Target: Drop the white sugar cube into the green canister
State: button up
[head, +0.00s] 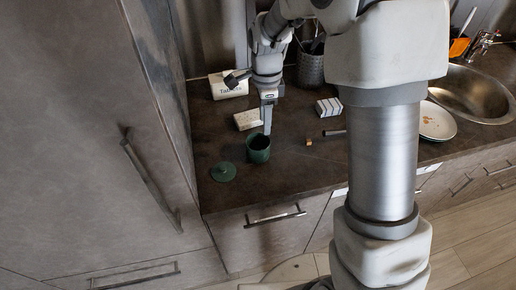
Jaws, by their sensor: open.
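The green canister (258,150) stands upright on the dark counter near its front edge. Its top is open and the inside looks dark. A green lid with a small knob (223,172) lies on the counter to its left. My gripper (267,128) points down just above the canister's mouth, close to its back rim. It is open, seen edge-on, and I see nothing between its fingers. I cannot make out a white sugar cube in this view. The bottom of the canister is hidden.
A small brown cube (308,142) and a dark-handled item (334,133) lie to the right. Behind are a pale block (247,120), a white box (229,86), a striped block (328,107) and a utensil holder (310,69). A plate (435,122) and sink (472,93) are farther right.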

notch_tip(320, 180, up, 12)
jog(key=shift+p, duration=0.35)
jog(key=shift+s, duration=0.1)
jog(key=s+d+r+n+t, duration=0.1)
jog(key=s+d+r+n, duration=0.2)
jog(key=s+n, duration=0.15)
jog(key=s+d+r+n+t, duration=0.2)
jog(key=s+d+r+n, duration=0.15)
jog(key=s, duration=0.25)
jog(key=s+d+n+t, duration=0.2)
jog(key=s+d+n, duration=0.1)
jog(key=s+n, duration=0.5)
jog(key=s, duration=0.3)
jog(key=shift+s+f+n+t, duration=0.3)
jog(key=shift+s+f, duration=0.1)
